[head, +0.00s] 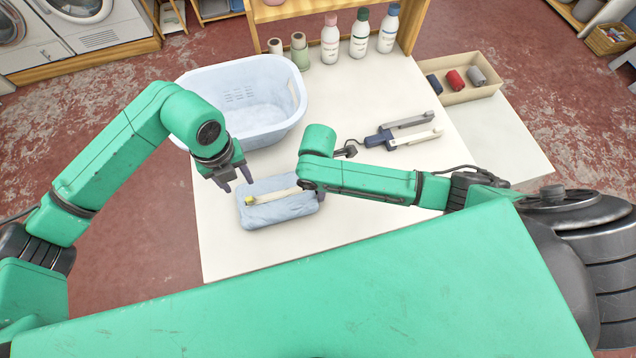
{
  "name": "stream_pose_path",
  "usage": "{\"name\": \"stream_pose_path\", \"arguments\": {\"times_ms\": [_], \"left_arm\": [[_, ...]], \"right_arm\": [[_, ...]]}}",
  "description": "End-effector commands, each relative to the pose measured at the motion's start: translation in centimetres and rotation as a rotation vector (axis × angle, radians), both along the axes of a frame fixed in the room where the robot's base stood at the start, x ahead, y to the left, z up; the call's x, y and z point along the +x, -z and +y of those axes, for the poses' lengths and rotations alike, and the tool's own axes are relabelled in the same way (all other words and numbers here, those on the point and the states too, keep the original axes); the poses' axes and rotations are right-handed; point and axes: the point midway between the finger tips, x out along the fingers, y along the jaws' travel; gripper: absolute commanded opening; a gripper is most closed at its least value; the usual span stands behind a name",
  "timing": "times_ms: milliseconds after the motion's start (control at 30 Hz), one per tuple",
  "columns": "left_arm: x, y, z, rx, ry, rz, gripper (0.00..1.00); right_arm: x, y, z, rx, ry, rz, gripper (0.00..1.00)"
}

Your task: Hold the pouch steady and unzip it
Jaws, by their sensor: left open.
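The pouch (290,212) is a soft blue-grey rectangle lying flat on the white table. A pale zip strip (272,196) runs along its upper side, with a small yellow tab (250,200) near the left end. My left gripper (237,184) is open and empty, pointing down at the pouch's upper left corner. Its fingers are spread; I cannot tell whether they touch the pouch. My right arm crosses in from the right and covers the pouch's upper right corner.
A pale blue laundry basket (260,128) stands behind the pouch. Several bottles (359,34) stand at the back. A tray (484,88) holds coloured rolls at the back right. The table front (240,255) is clear.

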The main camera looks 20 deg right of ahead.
Motion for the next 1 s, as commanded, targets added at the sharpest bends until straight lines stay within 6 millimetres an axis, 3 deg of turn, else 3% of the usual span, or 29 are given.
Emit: {"name": "stream_pose_path", "arguments": {"times_ms": [167, 333, 367, 767, 867, 1000], "left_arm": [[0.0, 0.0, 0.0, 0.000, 0.000, 0.000, 0.50], [0.0, 0.0, 0.0, 0.000, 0.000, 0.000, 0.50], [0.0, 0.0, 0.0, 0.000, 0.000, 0.000, 0.50], [-0.1, 0.1, 0.1, -0.021, -0.059, 0.011, 0.47], [-0.5, 0.1, 0.6, -0.095, -0.291, 0.054, 0.47], [-0.6, -0.2, 2.3, -0.223, -0.816, 0.159, 0.47]], "right_arm": [[0.0, 0.0, 0.0, 0.000, 0.000, 0.000, 0.65], [0.0, 0.0, 0.0, 0.000, 0.000, 0.000, 0.04], [0.0, 0.0, 0.0, 0.000, 0.000, 0.000, 0.00], [0.0, 0.0, 0.0, 0.000, 0.001, 0.000, 0.00], [0.0, 0.0, 0.0, 0.000, 0.001, 0.000, 0.00], [0.0, 0.0, 0.0, 0.000, 0.001, 0.000, 0.00]]}}
